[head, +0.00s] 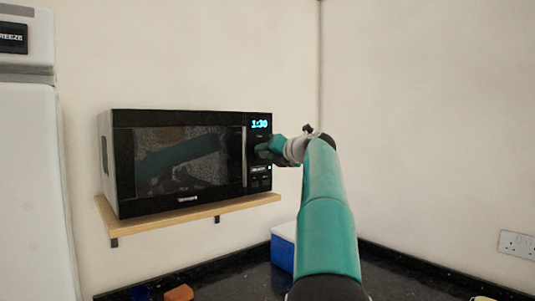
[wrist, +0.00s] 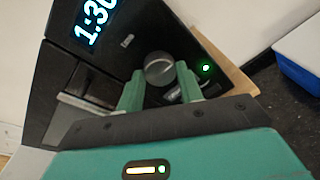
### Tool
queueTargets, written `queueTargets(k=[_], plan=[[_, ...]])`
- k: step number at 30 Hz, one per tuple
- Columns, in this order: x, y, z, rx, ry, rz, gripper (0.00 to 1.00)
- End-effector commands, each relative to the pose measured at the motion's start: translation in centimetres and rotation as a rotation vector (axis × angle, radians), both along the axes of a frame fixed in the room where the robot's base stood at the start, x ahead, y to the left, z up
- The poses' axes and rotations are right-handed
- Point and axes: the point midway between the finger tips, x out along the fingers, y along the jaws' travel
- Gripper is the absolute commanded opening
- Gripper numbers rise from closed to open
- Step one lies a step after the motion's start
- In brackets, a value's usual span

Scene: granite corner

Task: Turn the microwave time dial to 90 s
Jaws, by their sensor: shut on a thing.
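The black microwave (head: 180,160) stands on a wooden wall shelf, its door closed. Its display (head: 260,124) reads 1:30 in blue; in the wrist view the display (wrist: 95,20) is cut off at the edge. The round grey time dial (wrist: 159,68) sits on the control panel below the display. My gripper (head: 266,150) is at the panel and hides the dial in the head view. In the wrist view the green fingers of my gripper (wrist: 160,90) are on both sides of the dial, shut on it. A green light (wrist: 206,68) glows beside the dial.
The wooden shelf (head: 190,217) juts from the wall. A white fridge (head: 35,180) stands at the left. A blue box with a white lid (head: 282,252) and an orange object (head: 179,293) are on the dark counter below. A wall socket (head: 517,245) is at the right.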

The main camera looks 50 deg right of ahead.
Motion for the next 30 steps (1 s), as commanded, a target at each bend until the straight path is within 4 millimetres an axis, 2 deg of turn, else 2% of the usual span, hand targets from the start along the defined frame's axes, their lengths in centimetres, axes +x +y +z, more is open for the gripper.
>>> queueTargets(k=[1,4,12,16,20,30], plan=[[0.0,0.0,-0.1,0.0,0.002,0.0,0.4],[0.0,0.0,-0.1,0.0,0.002,0.0,0.58],[-0.1,0.0,0.0,-0.001,0.001,0.0,0.58],[-0.7,0.0,0.1,-0.001,0.001,-0.001,0.58],[-2.6,0.2,0.4,-0.001,0.0,-0.003,0.58],[-9.9,1.0,1.2,0.0,0.001,-0.003,0.58]])
